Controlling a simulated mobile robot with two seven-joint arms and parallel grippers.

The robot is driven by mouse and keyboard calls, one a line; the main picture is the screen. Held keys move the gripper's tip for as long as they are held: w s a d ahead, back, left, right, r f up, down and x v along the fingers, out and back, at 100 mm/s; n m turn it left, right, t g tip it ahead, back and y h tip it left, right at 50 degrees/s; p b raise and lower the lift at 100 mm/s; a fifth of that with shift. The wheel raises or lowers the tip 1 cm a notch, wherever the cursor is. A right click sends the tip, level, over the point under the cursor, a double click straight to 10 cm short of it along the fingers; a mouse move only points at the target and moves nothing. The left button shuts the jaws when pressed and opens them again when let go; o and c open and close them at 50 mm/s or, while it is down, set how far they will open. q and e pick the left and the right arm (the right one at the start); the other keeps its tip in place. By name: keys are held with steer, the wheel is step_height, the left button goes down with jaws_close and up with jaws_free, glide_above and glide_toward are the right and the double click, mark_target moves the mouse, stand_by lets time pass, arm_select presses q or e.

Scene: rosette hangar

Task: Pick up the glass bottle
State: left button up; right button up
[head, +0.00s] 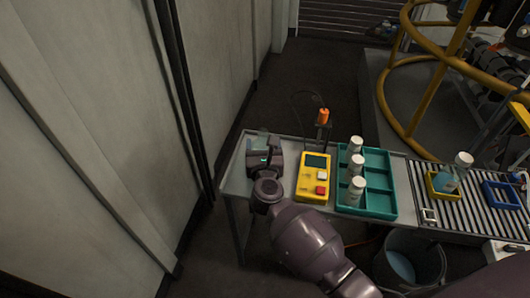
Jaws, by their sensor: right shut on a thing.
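My right gripper (263,141) is over the left end of the grey table, its arm reaching up from the bottom of the head view. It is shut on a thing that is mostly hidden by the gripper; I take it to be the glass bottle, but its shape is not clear. Three pale bottles with white caps stand in a column in the left part of a teal tray (383,208), to the right of the gripper. Another capped bottle (447,181) with bluish contents is tilted in a yellow bin on the rollers. My left gripper is not in view.
A yellow box with buttons (312,184) stands between my gripper and the tray. An orange-topped tool (323,117) is behind it. A roller conveyor (424,190) with a blue bin (504,203) is at right. A wall (95,130) rises close on the left. A bucket (428,262) is below.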

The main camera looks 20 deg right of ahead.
arm_select(q)
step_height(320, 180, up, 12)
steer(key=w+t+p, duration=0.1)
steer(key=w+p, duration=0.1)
steer(key=p, duration=0.8)
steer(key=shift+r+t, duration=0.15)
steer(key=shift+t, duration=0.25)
arm_select(e)
step_height(320, 180, up, 22)
steer(key=shift+f, duration=0.1)
